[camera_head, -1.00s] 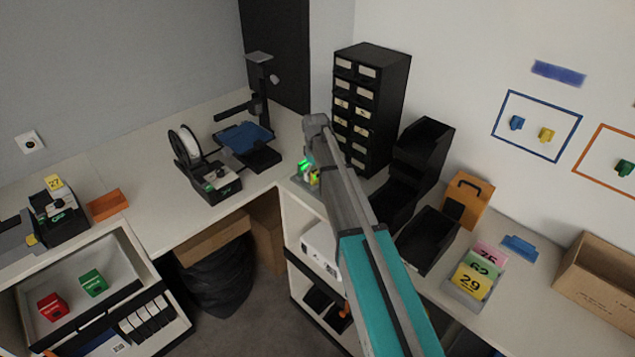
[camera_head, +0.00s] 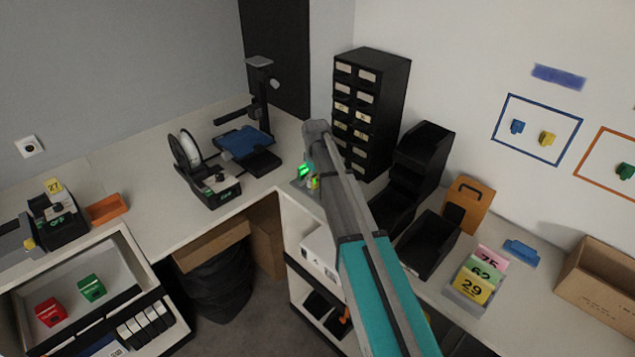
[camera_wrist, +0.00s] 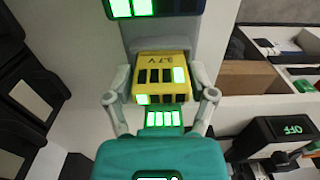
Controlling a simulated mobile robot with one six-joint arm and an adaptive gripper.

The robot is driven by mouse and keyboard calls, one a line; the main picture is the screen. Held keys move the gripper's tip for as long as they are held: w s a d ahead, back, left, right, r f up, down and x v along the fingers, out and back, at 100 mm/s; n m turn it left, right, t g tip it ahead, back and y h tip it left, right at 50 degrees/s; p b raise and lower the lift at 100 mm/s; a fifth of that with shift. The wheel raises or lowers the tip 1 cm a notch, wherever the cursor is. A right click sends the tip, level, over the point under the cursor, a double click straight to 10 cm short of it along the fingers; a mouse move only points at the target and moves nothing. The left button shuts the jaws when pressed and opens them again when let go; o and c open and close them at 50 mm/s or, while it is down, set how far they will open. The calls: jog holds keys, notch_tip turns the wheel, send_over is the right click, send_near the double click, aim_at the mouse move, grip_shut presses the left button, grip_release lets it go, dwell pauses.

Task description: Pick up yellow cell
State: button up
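The yellow cell (camera_wrist: 161,76), marked 3.7 V with lit green bars, sits in a grey holder (camera_wrist: 207,42) in the wrist view. My gripper (camera_wrist: 161,78) has its two fingers on either side of the cell, spread about as wide as it. Whether they touch it is unclear. A dark blue cell (camera_wrist: 157,8) with green lights is beyond it, and a green lit block (camera_wrist: 164,119) is on the near side, partly hidden by my teal gripper body. In the head view my arm hides most of the holder (camera_head: 299,184) on the worktop corner.
A black drawer cabinet (camera_head: 382,75) and black bins (camera_head: 428,150) stand close to the right of my arm. A black device (camera_head: 213,190) with a white spool is to the left. Numbered cards (camera_head: 474,284) and a carton (camera_head: 605,280) are farther right. The left worktop is partly clear.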

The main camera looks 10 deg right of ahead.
jog(key=c, duration=0.7)
jog(key=shift+c, duration=0.2)
jog(key=shift+r, duration=0.2)
notch_tip(320, 180, up, 3)
jog(key=p, duration=0.3)
jog(key=s+a+r+p, duration=0.1)
jog(key=s+r+p, duration=0.8)
jog(key=s, duration=0.5)
jog(key=shift+r+p, duration=0.3)
jog(key=shift+p, duration=0.2)
jog(key=shift+a, duration=0.1)
